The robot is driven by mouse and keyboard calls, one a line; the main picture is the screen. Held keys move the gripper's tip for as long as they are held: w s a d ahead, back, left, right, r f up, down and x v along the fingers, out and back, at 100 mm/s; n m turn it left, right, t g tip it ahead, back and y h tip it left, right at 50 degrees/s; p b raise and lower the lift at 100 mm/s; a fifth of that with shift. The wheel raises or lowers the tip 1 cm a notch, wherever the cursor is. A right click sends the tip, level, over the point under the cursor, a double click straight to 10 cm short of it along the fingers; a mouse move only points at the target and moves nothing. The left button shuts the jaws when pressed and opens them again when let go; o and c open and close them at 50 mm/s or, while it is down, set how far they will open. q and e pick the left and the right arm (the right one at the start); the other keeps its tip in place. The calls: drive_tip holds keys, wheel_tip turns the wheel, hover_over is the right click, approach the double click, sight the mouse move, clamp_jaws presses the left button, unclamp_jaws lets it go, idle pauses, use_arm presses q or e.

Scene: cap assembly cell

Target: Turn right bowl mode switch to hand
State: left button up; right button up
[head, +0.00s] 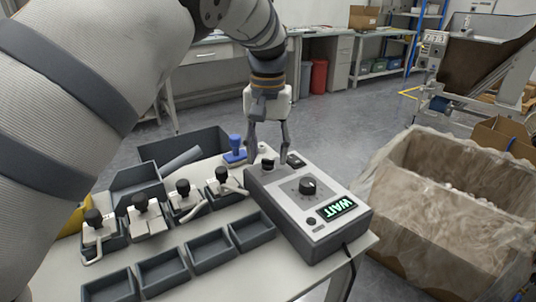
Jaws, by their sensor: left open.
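A light grey control box (281,201) stands on the table. It has a large black knob (308,186) in its middle and a smaller black knob (267,164) near its back edge. No label shows clearly which one is the right bowl mode switch, and I cannot read their settings. My left gripper (268,157) points down over the back of the box. Its fingers are open, one on each side of the smaller knob; I cannot tell whether they touch it. My right gripper is not in view.
A green lit display (337,207) reads WAIT. Several lever clamps and dark trays (163,269) fill the table left of the box. A large plastic-lined carton (440,215) is at the right, and a cable leaves the box's front.

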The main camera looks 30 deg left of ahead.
use_arm(q)
drive_tip(key=shift+f, duration=0.8)
drive_tip(key=shift+c, duration=0.6)
clamp_jaws()
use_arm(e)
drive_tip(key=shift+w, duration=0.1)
